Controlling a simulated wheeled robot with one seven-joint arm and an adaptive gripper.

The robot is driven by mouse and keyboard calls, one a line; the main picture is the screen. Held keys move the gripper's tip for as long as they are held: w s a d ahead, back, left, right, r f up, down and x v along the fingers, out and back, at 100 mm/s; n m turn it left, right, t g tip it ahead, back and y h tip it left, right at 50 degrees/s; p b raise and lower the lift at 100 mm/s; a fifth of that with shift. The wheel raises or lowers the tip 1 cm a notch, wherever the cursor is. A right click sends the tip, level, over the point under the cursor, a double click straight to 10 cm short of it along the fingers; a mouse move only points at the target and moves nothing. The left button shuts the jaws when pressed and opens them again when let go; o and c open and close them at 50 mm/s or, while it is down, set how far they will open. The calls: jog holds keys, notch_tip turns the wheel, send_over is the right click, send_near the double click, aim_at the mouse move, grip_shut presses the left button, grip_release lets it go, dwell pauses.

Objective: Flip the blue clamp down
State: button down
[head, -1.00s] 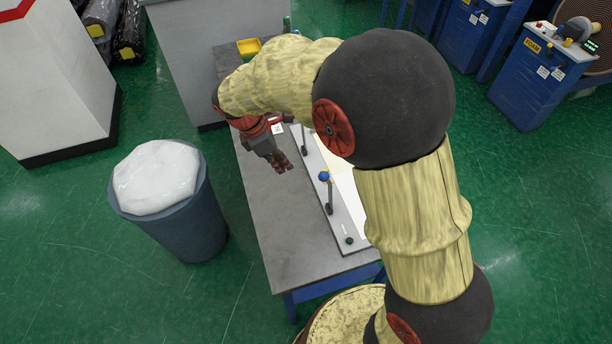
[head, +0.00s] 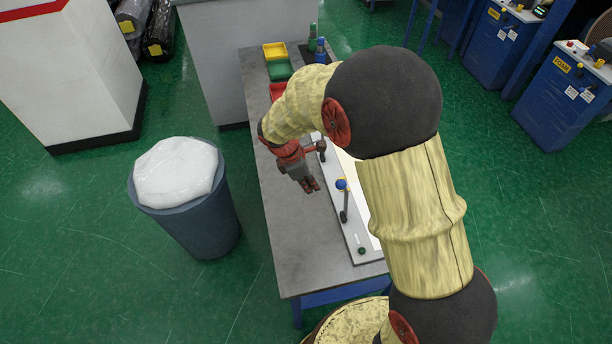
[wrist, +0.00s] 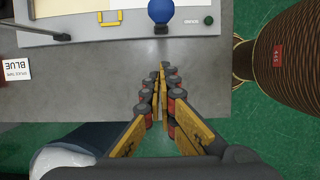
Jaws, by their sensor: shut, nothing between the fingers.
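The blue clamp shows as a blue ball knob (head: 341,185) on a dark lever, which stands up from the white board (head: 352,232) on the table. In the wrist view the blue knob (wrist: 161,11) is at the top edge, partly cut off, and its lever is mostly hidden under it. My gripper (head: 314,186) is shut and empty, over the grey table just left of the knob. In the wrist view my closed fingertips (wrist: 164,68) point towards the knob, with a gap between them.
Another dark lever (wrist: 40,33) and a small green knob (wrist: 209,20) are on the board. A label card (wrist: 15,69) lies on the table. Yellow, green and red trays (head: 275,51) stand at the back. A grey-blue bin (head: 190,225) stands left of the table (head: 302,255).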

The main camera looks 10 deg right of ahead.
jog(key=shift+d+f+p, duration=0.15)
jog(key=shift+d+p, duration=0.2)
jog(key=shift+d, duration=1.75)
